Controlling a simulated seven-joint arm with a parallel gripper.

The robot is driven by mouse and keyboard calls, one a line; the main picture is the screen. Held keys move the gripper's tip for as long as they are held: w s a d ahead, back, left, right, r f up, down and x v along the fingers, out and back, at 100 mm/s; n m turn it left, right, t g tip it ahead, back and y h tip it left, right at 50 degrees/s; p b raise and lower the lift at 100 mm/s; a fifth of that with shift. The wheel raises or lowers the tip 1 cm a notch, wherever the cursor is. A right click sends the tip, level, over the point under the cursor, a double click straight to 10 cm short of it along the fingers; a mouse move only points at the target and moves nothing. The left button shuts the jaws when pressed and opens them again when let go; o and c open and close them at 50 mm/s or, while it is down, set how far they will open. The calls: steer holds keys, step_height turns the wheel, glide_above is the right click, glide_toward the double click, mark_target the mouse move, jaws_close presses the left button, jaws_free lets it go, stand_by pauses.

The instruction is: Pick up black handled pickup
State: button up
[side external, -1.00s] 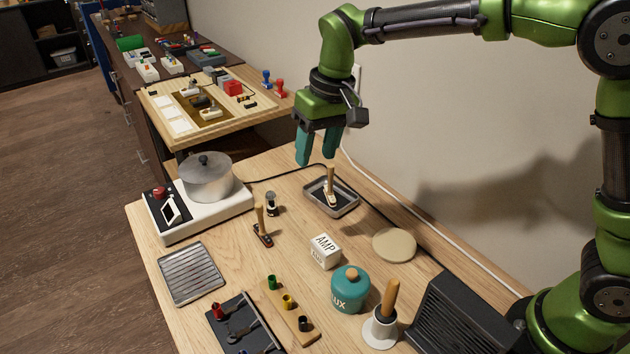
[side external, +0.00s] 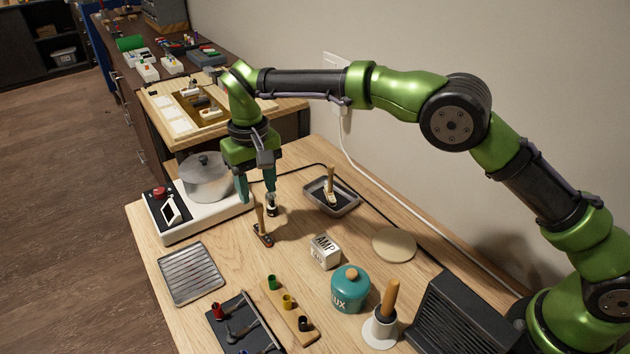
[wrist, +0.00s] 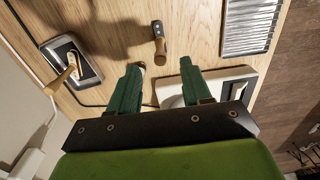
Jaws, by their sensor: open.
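A small pickup with a black handle (side external: 271,209) stands on the wooden table, between the hot plate and the tray. My gripper (side external: 257,197) points down at it with teal fingers apart and nothing held. In the side view the right finger overlaps the pickup's upper part; whether they touch I cannot tell. In the wrist view my gripper (wrist: 160,68) is open, and the left finger hides most of the pickup, with only a pale bit at its tip. A wooden-handled pickup with a dark base (side external: 263,238) stands just in front; it also shows in the wrist view (wrist: 159,42).
A white hot plate (side external: 221,218) with a metal pot (side external: 207,184) stands at left. A grey tray (side external: 346,207) holds another wooden-handled piece at right. An AMP block (side external: 325,252), a teal jar (side external: 350,290) and a ribbed metal tray (side external: 190,273) are nearer the front.

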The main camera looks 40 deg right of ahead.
mark_target(263, 234)
steer(key=f, duration=1.1)
steer(key=shift+w, duration=0.2)
jaws_close()
